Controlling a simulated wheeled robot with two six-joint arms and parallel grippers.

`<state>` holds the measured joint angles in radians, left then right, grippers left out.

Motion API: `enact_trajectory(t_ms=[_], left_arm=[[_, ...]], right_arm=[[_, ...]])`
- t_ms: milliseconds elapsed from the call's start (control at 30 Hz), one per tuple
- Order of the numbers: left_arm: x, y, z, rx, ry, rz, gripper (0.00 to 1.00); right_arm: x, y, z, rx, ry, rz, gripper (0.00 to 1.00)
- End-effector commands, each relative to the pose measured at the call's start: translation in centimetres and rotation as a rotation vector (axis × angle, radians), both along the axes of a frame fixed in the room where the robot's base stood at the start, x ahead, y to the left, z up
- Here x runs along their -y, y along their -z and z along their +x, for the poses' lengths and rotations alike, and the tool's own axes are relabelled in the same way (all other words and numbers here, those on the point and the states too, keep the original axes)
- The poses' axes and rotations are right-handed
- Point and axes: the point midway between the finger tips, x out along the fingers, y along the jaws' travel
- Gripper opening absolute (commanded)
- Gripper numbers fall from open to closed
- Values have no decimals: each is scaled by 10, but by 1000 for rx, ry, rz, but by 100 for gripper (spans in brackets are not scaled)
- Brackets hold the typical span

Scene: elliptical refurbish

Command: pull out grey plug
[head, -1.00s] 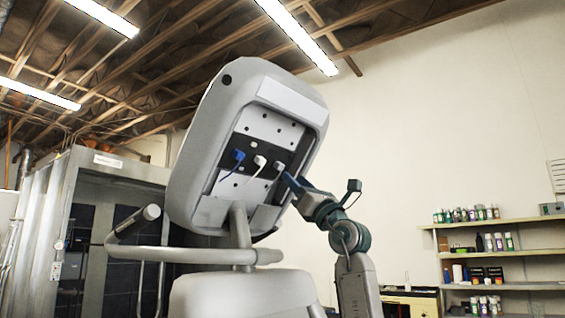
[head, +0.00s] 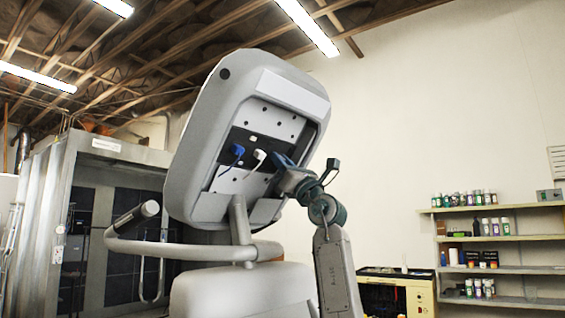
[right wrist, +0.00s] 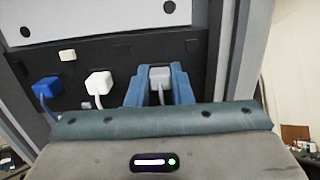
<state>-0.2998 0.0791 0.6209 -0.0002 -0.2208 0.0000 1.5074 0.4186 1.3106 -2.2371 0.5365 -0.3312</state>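The grey plug (right wrist: 160,77) sits in the dark socket strip on the back of a tilted grey console (head: 207,90), its cord hanging down. In the right wrist view the two blue fingers of my right gripper (right wrist: 160,84) stand on either side of the plug, close against it with little or no gap. In the head view my right gripper (head: 283,161) reaches the strip from the lower right and hides the grey plug. My left gripper is in neither view.
A white plug (head: 259,155) and a blue plug (head: 237,150) sit to the left in the same strip. A grey handlebar (head: 180,248) curves below the console. Shelves with bottles (head: 492,238) stand far right; open room lies right of the console.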

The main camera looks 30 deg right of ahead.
Motion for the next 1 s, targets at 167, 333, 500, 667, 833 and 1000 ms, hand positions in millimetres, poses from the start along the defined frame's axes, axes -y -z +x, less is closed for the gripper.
enact_trajectory(t_ms=[167, 333, 500, 667, 833, 1000], left_arm=[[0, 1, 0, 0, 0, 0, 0], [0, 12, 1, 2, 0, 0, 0], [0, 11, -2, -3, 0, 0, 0], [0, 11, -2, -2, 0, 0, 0], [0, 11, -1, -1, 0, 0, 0], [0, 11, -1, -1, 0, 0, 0]], right_arm=[[0, 1, -1, 0, 1, -1, 0], [2, 13, -5, -1, 0, 0, 0], [2, 12, -7, -1, -1, 0, 0], [2, 12, -7, -1, 0, 0, 27], [2, 12, -7, 0, 0, 0, 42], [2, 12, -7, 0, 0, 0, 42]])
